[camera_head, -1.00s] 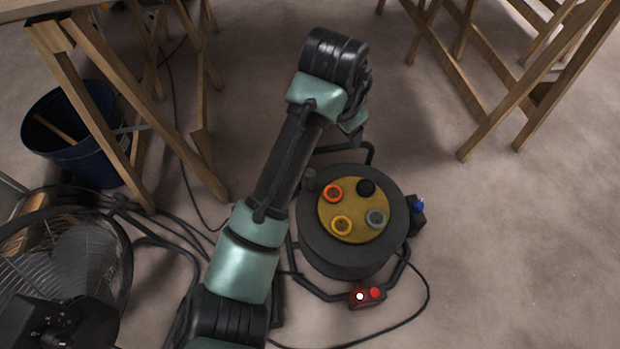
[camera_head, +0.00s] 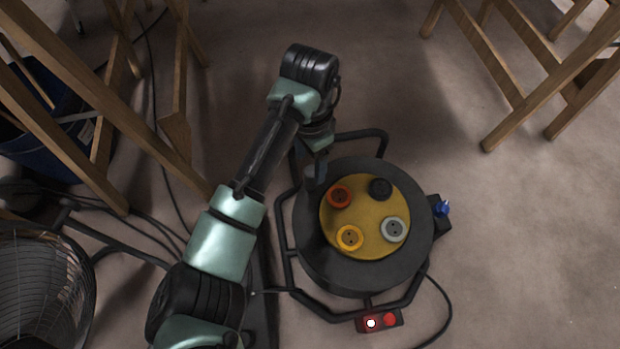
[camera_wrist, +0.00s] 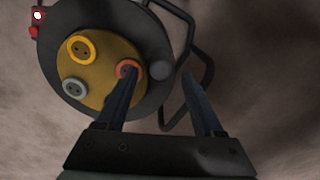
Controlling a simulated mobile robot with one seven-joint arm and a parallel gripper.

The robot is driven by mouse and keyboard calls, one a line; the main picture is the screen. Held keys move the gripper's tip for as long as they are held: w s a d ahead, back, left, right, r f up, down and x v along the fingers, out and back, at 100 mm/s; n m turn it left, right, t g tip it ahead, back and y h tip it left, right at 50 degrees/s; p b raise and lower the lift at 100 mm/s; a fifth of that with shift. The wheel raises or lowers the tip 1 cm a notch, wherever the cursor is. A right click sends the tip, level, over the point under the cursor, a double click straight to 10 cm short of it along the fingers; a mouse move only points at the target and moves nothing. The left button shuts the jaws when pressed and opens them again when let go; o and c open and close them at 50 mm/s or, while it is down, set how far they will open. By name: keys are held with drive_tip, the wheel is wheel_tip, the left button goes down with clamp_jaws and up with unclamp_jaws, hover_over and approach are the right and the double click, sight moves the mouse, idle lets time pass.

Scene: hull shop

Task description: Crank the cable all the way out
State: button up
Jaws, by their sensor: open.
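The cable reel is a dark round drum (camera_head: 335,265) in a black tube frame, with a yellow face plate (camera_head: 364,218) carrying several sockets. It also shows in the wrist view (camera_wrist: 150,25). The grey crank knob (camera_wrist: 161,70) stands near the drum's rim, close to the orange socket. My gripper (camera_wrist: 159,73) is open, and in the wrist view the knob appears between its fingertips; I cannot tell whether they touch it. In the head view my gripper (camera_head: 316,165) is over the drum's upper left rim and hides the knob. A black cable (camera_head: 442,300) leaves the reel at lower right.
A red box (camera_head: 379,321) with a lit white lamp is on the frame's front. A blue part (camera_head: 442,208) sits at its right. Wooden trestles (camera_head: 500,70) stand behind, a fan (camera_head: 40,290) and blue bucket (camera_head: 45,150) at left. Floor at right is clear.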

sight(310, 171)
wheel_tip(310, 171, down, 6)
drive_tip(key=b, duration=0.4)
drive_tip(key=shift+f, duration=0.25)
clamp_jaws()
idle(1.2)
